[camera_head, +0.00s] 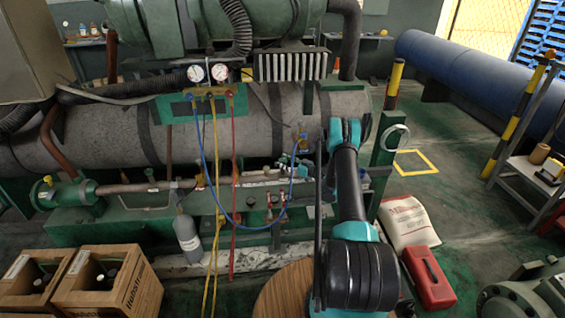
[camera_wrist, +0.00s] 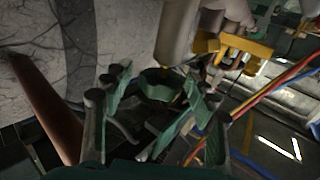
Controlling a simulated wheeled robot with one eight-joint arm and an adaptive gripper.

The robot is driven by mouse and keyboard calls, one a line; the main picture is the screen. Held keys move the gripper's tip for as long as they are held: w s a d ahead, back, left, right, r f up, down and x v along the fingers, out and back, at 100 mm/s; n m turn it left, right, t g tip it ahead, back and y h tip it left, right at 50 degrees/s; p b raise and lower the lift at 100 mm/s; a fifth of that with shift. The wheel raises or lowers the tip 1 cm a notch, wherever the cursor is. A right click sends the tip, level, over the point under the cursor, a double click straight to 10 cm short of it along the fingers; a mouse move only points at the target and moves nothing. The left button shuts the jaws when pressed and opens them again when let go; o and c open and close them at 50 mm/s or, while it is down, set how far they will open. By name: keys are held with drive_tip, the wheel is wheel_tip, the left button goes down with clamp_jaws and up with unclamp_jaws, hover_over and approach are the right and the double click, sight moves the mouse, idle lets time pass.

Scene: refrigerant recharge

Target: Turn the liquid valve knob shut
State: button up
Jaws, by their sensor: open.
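In the wrist view, a dark green faceted knob (camera_wrist: 160,85) sits between the fingertips of my gripper (camera_wrist: 157,92), at the end of a pale cylindrical body (camera_wrist: 178,35). It looks like the valve knob, though no label shows. My gripper is open, with one green-padded finger on either side of the knob. I cannot tell whether the pads touch it. In the head view, my gripper (camera_head: 287,164) is small, at the pipework below the large grey tank. The knob cannot be made out there.
A yellow fitting (camera_wrist: 245,48) and red, blue and yellow hoses lie right of the knob in the wrist view. A copper pipe (camera_wrist: 42,105) runs at left. In the head view, a gauge manifold (camera_head: 208,92) hangs on the tank (camera_head: 270,125). A blue hose (camera_head: 205,150) loops near my gripper.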

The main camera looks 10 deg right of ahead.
drive_tip(key=shift+w+a, duration=0.15)
drive_tip(key=shift+a, duration=0.05)
drive_tip(key=c, duration=1.2)
drive_tip(key=shift+a+m+t+h, duration=0.15)
drive_tip(key=shift+m+t+h, duration=0.65)
drive_tip(key=shift+t, duration=0.2)
drive_tip(key=shift+m+t+h, duration=0.7)
drive_tip(key=shift+h, duration=0.2)
drive_tip(key=o, duration=1.2)
